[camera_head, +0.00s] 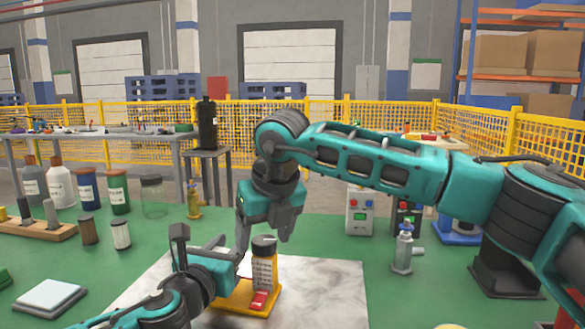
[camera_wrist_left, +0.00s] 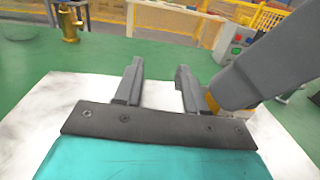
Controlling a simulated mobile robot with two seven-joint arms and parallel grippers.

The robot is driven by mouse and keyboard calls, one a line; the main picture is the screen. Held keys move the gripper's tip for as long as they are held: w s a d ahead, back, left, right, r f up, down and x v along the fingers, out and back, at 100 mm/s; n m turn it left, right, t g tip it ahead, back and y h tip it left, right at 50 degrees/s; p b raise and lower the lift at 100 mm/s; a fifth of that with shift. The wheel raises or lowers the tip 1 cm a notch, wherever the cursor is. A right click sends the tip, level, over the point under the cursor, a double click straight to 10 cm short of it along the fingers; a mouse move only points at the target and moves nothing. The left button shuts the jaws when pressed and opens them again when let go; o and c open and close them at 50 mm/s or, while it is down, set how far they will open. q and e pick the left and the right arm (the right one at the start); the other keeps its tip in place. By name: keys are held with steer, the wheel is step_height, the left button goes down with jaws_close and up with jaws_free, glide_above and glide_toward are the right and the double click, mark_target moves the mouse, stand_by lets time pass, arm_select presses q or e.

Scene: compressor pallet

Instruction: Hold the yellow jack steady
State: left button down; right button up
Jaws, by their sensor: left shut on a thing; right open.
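The yellow jack (camera_head: 235,301) has a flat yellow base and a red part. It rests on a pale marbled board (camera_head: 335,290).
A small grey-white fixture (camera_head: 403,250) and control boxes (camera_head: 360,212) stand to the right. A brass-coloured fitting (camera_head: 194,200) and several bottles (camera_head: 60,185) are at back left. A white tile (camera_head: 50,296) lies at front left. The board right of the jack is clear.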

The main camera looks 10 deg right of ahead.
steer(key=n+g+y, duration=0.1)
steer(key=n, duration=0.2)
steer(key=n+y, duration=0.1)
steer(key=n, duration=0.3)
steer(key=shift+w+d+g, duration=0.15)
steer(key=shift+g, duration=0.25)
steer(key=n+g, duration=0.1)
steer(key=n, duration=0.2)
steer(key=n+g+y, duration=0.1)
steer(key=n, duration=0.3)
steer(key=shift+w+g, duration=0.1)
steer(key=shift+g, duration=0.3)
steer(key=v, duration=1.2)
steer(key=shift+n, duration=0.3)
